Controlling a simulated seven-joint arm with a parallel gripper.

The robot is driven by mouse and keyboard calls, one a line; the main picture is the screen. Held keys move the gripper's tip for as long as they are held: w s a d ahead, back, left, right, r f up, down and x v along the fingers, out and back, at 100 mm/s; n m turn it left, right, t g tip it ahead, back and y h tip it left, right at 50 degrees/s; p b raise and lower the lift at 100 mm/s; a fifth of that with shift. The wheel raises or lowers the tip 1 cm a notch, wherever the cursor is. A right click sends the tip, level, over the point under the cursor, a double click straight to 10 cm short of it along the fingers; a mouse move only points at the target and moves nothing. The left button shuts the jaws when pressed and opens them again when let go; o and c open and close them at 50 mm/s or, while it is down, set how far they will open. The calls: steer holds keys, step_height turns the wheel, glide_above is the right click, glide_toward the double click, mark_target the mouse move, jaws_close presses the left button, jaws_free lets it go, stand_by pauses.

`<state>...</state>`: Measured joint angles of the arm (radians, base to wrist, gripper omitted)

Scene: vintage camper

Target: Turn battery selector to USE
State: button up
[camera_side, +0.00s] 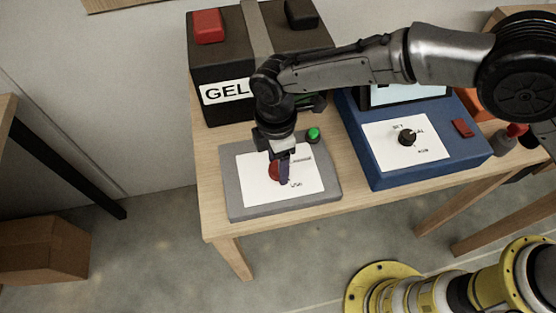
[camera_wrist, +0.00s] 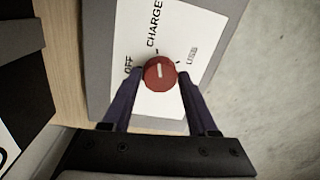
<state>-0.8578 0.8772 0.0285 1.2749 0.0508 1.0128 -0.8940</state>
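The battery selector is a round red knob (camera_wrist: 160,73) with a white pointer mark, on a white label plate (camera_side: 301,180) of a grey box (camera_side: 236,201). In the wrist view the labels OFF, CHARGE and a third, blurred one lie around the knob. The pointer line is in line with the tick near CHARGE. My gripper (camera_wrist: 160,76) points down over the box, its dark purple fingers on opposite sides of the knob. Both fingertips appear to touch its sides. In the side view the fingers partly hide the red knob (camera_side: 274,171).
A green button (camera_side: 313,134) stands at the box's back edge. Behind is a dark battery (camera_side: 230,60) marked GEL with a red terminal cap (camera_side: 208,26). To the right is a blue device (camera_side: 375,177) with a black knob (camera_side: 407,137). The table's front edge is close.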

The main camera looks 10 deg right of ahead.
jaws_close()
steer(key=shift+r+m, duration=0.1)
steer(key=shift+m, duration=0.2)
steer(key=m, duration=0.2)
steer(key=shift+m, duration=0.4)
steer(key=m, duration=0.3)
steer(key=shift+m+y, duration=0.3)
steer(key=m, duration=0.6)
steer(key=shift+d+m, duration=0.1)
steer(key=shift+m, duration=0.3)
steer(key=shift+o, duration=2.3)
jaws_free()
